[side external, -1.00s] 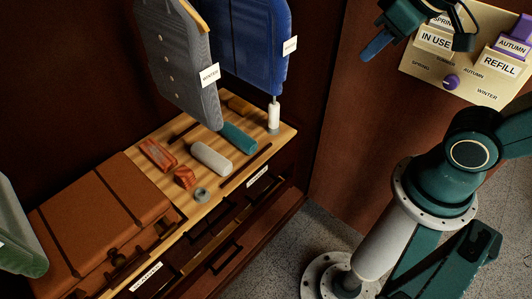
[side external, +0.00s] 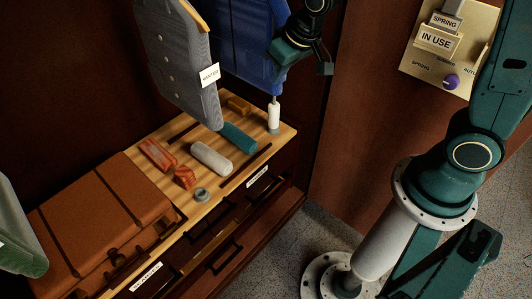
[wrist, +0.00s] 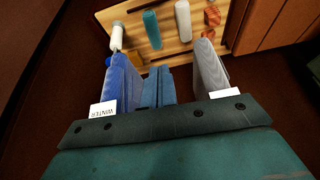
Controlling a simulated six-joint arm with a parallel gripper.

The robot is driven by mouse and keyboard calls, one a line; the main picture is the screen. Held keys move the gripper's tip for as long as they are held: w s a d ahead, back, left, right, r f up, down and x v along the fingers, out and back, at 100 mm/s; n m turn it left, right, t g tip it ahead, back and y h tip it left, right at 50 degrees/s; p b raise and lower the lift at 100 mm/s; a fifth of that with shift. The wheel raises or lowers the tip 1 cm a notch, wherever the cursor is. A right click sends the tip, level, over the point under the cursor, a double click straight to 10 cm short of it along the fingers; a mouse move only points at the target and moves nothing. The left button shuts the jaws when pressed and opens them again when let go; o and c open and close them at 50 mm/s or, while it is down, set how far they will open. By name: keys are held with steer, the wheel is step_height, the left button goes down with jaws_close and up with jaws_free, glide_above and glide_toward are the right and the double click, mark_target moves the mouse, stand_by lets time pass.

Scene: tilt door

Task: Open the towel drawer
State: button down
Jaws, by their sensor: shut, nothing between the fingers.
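A dark wooden cabinet with a slatted top (side external: 265,140) has drawers in its front. One upper drawer front (side external: 232,213) carries a dark bar handle and a white label (side external: 257,176). A lower drawer front (side external: 226,262) has a similar handle. Another label (side external: 146,277) is at the left. The labels are too small to read, so I cannot tell which drawer is the towel drawer. My gripper (wrist: 158,72) is shut and empty, its blue fingers together in the wrist view. In the side view it is high by the blue garment, well above the drawers.
A grey garment (side external: 182,65) and a blue garment (side external: 235,45) hang over the cabinet. A brown suitcase (side external: 95,215) is left. A panel (side external: 440,50) with a purple knob is at right.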

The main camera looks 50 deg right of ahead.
steer(key=s+a+f+x, duration=0.1)
steer(key=a+x, duration=0.1)
steer(key=x, duration=0.9)
steer(key=s+a+x, duration=0.2)
steer(key=x, duration=0.9)
steer(key=s+f, duration=0.2)
steer(key=f, duration=0.7)
steer(key=s+a+f+g, duration=0.1)
steer(key=s+f, duration=0.1)
steer(key=f, duration=0.8)
steer(key=shift+s+a, duration=0.15)
steer(key=shift+s, duration=0.05)
steer(key=x, duration=1)
steer(key=shift+r, duration=0.1)
steer(key=shift+s, duration=0.1)
